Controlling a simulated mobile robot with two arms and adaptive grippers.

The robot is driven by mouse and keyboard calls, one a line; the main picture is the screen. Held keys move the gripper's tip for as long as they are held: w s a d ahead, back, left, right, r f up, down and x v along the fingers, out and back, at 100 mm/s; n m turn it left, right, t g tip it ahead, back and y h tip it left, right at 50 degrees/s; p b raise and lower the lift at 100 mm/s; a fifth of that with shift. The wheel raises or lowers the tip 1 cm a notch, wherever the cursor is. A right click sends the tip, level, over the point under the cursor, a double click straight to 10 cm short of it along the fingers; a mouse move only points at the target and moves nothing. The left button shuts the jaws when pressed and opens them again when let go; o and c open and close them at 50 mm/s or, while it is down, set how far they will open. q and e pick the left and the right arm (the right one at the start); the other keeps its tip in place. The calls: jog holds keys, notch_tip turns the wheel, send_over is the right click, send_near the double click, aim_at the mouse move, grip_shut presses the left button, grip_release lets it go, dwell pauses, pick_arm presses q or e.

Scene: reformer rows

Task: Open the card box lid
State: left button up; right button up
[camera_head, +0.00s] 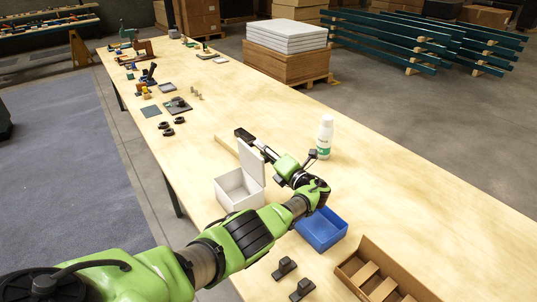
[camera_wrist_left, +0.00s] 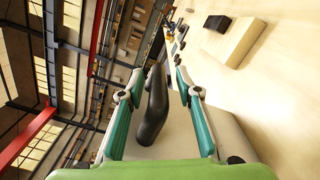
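The white card box (camera_head: 238,203) stands on the table with its top open. Its lid (camera_head: 252,163) stands roughly upright along the box's far right side. My left gripper (camera_head: 279,157) is just right of the lid, low over the table. In the left wrist view my gripper (camera_wrist_left: 157,78) has its two teal fingers well apart. A pale surface (camera_wrist_left: 182,132) shows between them; I cannot tell whether it is the lid or whether a finger touches it. A dark, rounded long shape in that view is unclear. My right gripper is not in view.
A white bottle (camera_head: 325,138) stands beyond my wrist. A blue open box (camera_head: 322,230) is under my wrist's near side. A cardboard tray (camera_head: 352,267) and small dark parts (camera_head: 285,267) lie nearer. A wooden block (camera_wrist_left: 235,44) lies past the lid. The far right tabletop is clear.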

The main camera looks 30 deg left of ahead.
pick_arm(q)
jog(key=v, duration=1.2)
jog(key=shift+f, duration=0.1)
